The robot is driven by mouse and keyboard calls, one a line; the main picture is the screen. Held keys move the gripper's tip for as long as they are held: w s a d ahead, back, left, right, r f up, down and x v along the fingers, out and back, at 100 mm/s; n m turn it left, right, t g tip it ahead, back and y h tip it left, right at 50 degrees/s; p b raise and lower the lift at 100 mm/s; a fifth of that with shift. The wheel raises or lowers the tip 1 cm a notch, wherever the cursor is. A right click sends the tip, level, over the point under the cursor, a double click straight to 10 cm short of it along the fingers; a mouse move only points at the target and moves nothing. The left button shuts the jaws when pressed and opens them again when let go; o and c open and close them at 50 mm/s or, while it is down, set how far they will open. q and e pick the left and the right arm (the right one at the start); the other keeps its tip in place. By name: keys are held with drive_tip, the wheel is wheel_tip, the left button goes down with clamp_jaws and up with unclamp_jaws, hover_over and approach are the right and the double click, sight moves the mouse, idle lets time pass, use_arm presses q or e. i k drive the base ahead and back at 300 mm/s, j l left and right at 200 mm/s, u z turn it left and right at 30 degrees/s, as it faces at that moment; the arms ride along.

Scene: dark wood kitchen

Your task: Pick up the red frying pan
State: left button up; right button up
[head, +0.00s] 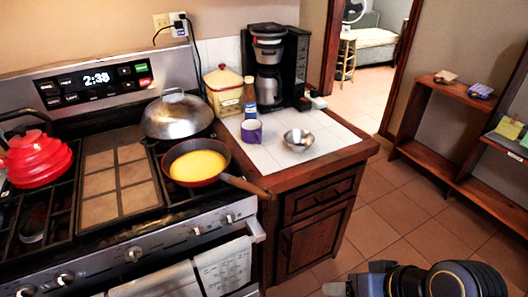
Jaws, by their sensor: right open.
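The red frying pan (198,185) sits on the front right burner of the stove, with a yellow surface inside that could be food or the pan's own lining. Its brown wooden handle (246,186) points right and toward me, reaching past the stove's edge by the counter corner. My right gripper (352,281) is at the bottom edge, over the floor, right of and well apart from the pan. It is open and nothing shows between its fingers. My left gripper is not in view.
A domed metal lid (177,114) stands close behind the pan. A red kettle (36,158) is on the left burners. The counter holds a purple mug (251,132), metal bowl (298,140), bottle (250,98) and coffee maker (270,65). Floor (385,215) right of the cabinet is clear.

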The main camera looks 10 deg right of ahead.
sight(219, 167)
drive_tip(key=l+u, duration=0.15)
drive_tip(key=l, duration=2.05)
